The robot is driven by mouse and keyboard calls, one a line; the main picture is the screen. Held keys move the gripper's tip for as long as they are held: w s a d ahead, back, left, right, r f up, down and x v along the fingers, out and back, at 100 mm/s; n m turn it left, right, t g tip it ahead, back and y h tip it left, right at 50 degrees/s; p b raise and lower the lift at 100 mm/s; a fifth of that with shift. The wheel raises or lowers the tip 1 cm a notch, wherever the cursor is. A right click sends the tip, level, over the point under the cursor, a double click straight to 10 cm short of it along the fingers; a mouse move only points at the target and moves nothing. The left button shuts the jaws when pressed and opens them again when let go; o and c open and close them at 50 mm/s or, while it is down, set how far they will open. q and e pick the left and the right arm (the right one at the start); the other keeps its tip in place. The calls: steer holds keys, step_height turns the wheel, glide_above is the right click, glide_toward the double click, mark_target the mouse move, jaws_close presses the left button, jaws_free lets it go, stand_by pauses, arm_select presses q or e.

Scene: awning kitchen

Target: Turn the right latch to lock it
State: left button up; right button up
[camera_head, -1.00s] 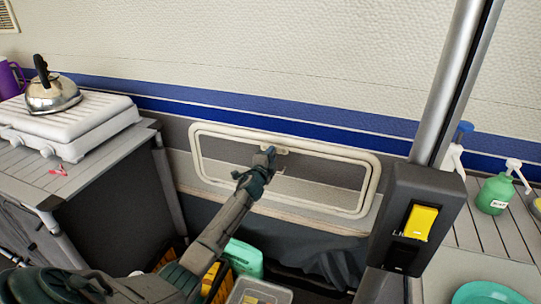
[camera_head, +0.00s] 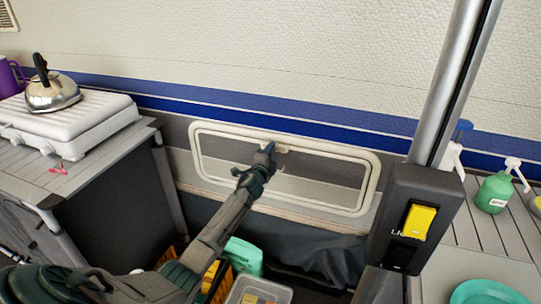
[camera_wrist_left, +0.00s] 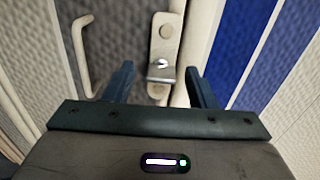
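A cream latch (camera_head: 283,150) sits at the top middle of a cream-framed window (camera_head: 371,180) in the wall, mostly hidden behind my left gripper (camera_head: 267,150). It is the only latch I can make out. In the left wrist view the latch (camera_wrist_left: 164,36) is a plate with a round boss and a metallic tab (camera_wrist_left: 161,73). My left gripper (camera_wrist_left: 160,70) is open there, one finger on each side of the tab, with visible gaps. I cannot tell how deep the fingers reach. My right gripper is out of view.
A grey post with a black switch box (camera_head: 415,215) stands in front at the right. A white stove (camera_head: 75,120) with a kettle (camera_head: 52,90) is on the left counter. A green bottle (camera_head: 494,193) stands on the right counter. Containers, including a green one (camera_head: 244,254), lie below the window.

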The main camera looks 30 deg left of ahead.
arm_select(q)
steer(key=shift+s, duration=0.1)
steer(key=v, duration=1)
steer(key=shift+s, duration=0.3)
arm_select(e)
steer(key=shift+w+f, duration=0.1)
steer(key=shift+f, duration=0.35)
arm_select(q)
steer(key=shift+d, duration=0.15)
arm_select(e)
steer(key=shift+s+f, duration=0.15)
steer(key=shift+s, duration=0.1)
